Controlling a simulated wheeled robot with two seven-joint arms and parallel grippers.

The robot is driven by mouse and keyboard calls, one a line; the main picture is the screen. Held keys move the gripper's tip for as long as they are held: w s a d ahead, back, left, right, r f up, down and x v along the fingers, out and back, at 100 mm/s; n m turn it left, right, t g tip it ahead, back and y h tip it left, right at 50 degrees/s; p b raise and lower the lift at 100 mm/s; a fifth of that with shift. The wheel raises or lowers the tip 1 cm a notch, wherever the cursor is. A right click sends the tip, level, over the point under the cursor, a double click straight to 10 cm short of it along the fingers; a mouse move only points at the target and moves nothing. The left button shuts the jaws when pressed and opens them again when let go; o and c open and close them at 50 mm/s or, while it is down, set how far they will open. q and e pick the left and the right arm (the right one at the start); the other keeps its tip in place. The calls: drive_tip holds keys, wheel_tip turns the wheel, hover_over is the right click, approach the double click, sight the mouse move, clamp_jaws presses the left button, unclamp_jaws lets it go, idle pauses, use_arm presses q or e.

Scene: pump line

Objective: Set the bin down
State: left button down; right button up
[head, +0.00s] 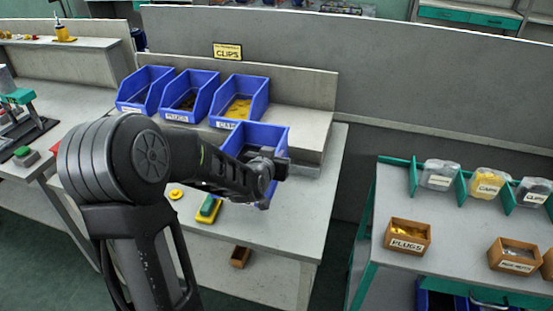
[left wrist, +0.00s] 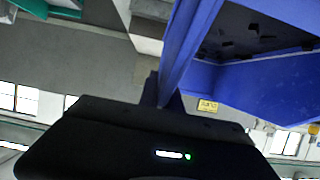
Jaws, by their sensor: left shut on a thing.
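A blue bin (head: 240,133) is in front of the shelf, over the grey bench (head: 315,195). My left gripper (head: 272,163) is shut on its near right wall; the arm hides much of its front and underside. I cannot tell whether it touches the bench or shelf edge. In the left wrist view, the bin (left wrist: 245,85) fills the upper right, its wall runs down between the fingers, and small dark pieces lie inside. My right gripper is not in view.
Three blue bins (head: 140,88) (head: 192,92) (head: 240,98) stand in a row on the raised shelf (head: 305,118), below a yellow CLIPS sign (head: 227,51). The shelf right of them is clear. A yellow-green device (head: 209,209) lies on the bench. A second table (head: 450,235) holds small wooden boxes.

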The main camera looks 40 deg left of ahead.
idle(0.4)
use_arm(q)
drive_tip(key=d+m+t+h, duration=0.1)
drive_tip(key=d+m+h, duration=0.2)
drive_tip(key=d, duration=2)
drive_tip(key=shift+s+d+f+m+h, duration=0.35)
drive_tip(key=shift+s+f+m+h, duration=0.1)
drive_tip(key=shift+h, duration=0.25)
